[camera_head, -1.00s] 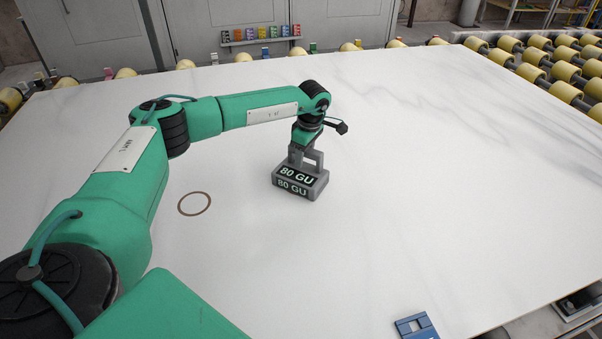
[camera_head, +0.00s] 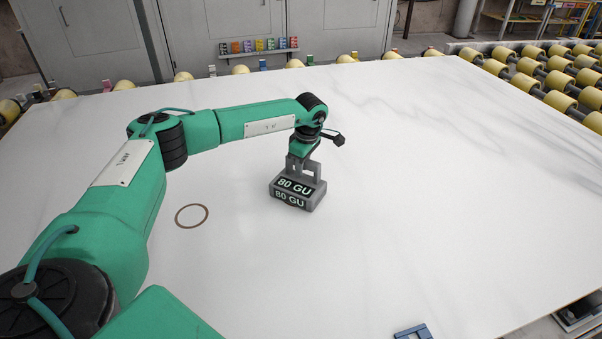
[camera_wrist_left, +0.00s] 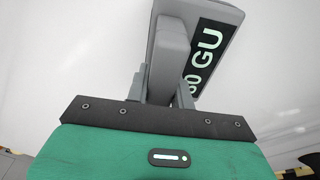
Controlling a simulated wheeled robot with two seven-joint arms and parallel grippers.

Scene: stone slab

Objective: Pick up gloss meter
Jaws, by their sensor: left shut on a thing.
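The gloss meter (camera_head: 299,194) is a grey box with a handle on top and black displays reading "80 GU". It is at the middle of the white stone slab (camera_head: 420,200). My left gripper (camera_head: 303,166) is above it, shut on its handle. In the left wrist view the gloss meter (camera_wrist_left: 210,45) extends beyond the gripper (camera_wrist_left: 160,90), its display partly hidden by the handle. I cannot tell whether its base touches the slab. My right gripper is not in view.
A brown ring mark (camera_head: 191,216) is on the slab left of the meter. A blue object (camera_head: 412,332) is at the bottom edge. Yellow rollers (camera_head: 545,82) line the far right. Coloured blocks (camera_head: 258,46) stand on a shelf behind. The slab's right side is clear.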

